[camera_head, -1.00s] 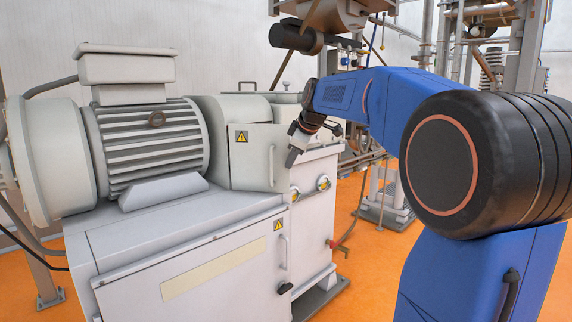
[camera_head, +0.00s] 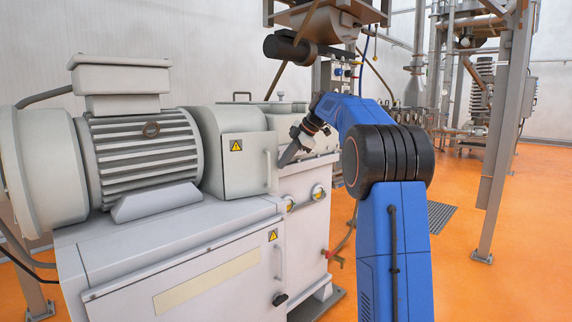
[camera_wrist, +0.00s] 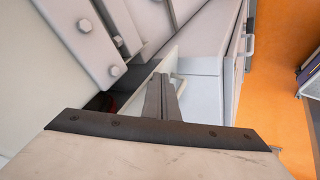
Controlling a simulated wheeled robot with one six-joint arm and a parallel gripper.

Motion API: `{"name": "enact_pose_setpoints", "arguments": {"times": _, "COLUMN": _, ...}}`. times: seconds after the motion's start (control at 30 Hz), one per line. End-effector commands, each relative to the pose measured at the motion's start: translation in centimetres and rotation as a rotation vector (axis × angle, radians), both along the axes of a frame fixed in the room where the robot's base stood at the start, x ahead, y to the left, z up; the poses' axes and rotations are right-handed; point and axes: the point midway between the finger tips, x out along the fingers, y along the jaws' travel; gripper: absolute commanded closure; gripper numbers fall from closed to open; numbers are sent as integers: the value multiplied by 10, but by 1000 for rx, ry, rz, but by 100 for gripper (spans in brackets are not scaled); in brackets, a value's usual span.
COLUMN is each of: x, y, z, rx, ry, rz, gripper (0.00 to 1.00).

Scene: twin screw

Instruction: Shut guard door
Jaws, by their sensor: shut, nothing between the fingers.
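The guard door (camera_head: 245,180) is a pale grey panel with a yellow warning triangle and an upright handle (camera_head: 268,168) near its right edge. It sits on the machine just right of the ribbed motor. My gripper (camera_head: 284,161) is shut and empty, just right of the handle, pointing down and left. In the wrist view the closed fingers (camera_wrist: 161,90) lie beside a pale panel edge, with a handle (camera_wrist: 181,84) just beyond them. A dark gap shows left of the fingers. Whether the fingers touch the door, and how far it stands open, I cannot tell.
The ribbed motor (camera_head: 145,150) fills the left side. A lower cabinet panel (camera_head: 205,285) with its own handle and warning sign is below the door. A hopper (camera_head: 320,22) hangs above, behind my arm. Orange floor (camera_head: 480,285) is open at the right, with a steel post.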

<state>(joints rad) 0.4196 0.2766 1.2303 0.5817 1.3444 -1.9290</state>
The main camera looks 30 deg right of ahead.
Motion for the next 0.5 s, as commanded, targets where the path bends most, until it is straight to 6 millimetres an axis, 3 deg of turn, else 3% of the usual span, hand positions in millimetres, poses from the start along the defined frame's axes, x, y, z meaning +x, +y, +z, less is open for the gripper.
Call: {"name": "enact_pose_setpoints", "arguments": {"times": 0.5, "x": 14, "y": -1, "z": 0, "rx": -1, "ry": 1, "rz": 65, "gripper": 100}}
